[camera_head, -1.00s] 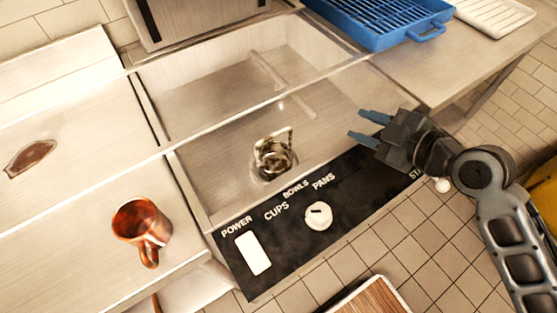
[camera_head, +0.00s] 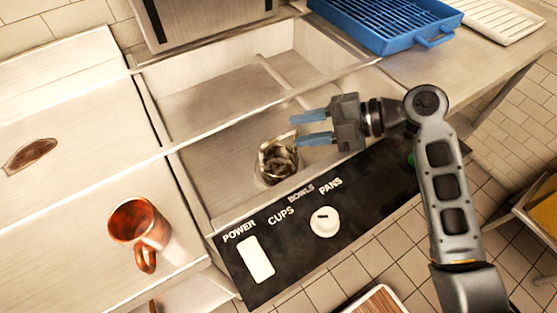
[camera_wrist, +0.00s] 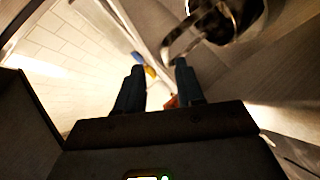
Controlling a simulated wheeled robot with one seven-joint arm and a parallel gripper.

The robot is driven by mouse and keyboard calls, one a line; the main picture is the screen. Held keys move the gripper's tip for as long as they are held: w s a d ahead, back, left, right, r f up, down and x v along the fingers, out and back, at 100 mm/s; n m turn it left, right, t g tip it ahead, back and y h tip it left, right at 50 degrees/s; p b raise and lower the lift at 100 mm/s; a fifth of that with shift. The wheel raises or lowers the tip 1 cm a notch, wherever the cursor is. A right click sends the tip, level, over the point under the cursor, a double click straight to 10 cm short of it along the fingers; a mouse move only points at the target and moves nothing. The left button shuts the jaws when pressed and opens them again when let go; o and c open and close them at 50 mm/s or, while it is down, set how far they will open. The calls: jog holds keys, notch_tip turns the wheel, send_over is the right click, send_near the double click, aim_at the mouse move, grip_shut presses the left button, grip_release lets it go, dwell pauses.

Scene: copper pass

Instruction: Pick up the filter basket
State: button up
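The filter basket (camera_head: 277,161) looks like a dark, shiny metal cup with a rim. It stands in the basin above the control panel, toward the front. My gripper (camera_head: 307,128) is above and just right of it in the head view, with two blue fingers apart and nothing between them. In the wrist view a shiny metal ring and body, which appear to be the basket (camera_wrist: 215,22), lie beyond the fingertips at upper right. My gripper (camera_wrist: 160,72) is open there too. The fingers do not appear to touch the basket.
The black control panel (camera_head: 365,206) with a white knob (camera_head: 325,221) runs along the basin front. A copper mug (camera_head: 138,224) stands on the left counter. A blue rack (camera_head: 385,22) and white tray (camera_head: 507,15) are at the back right. The basin's back part is clear.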

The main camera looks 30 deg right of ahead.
aim_at(286, 136)
jog(key=shift+f+p+x, duration=0.2)
jog(key=shift+p+x, duration=0.2)
jog(key=shift+x, duration=0.95)
jog(key=shift+f+p+x, duration=0.15)
jog(key=shift+p+x, duration=0.25)
jog(key=shift+x, duration=1)
jog(key=shift+s+d, duration=0.1)
jog(key=shift+s, duration=0.1)
jog(key=shift+c, duration=0.3)
grip_shut()
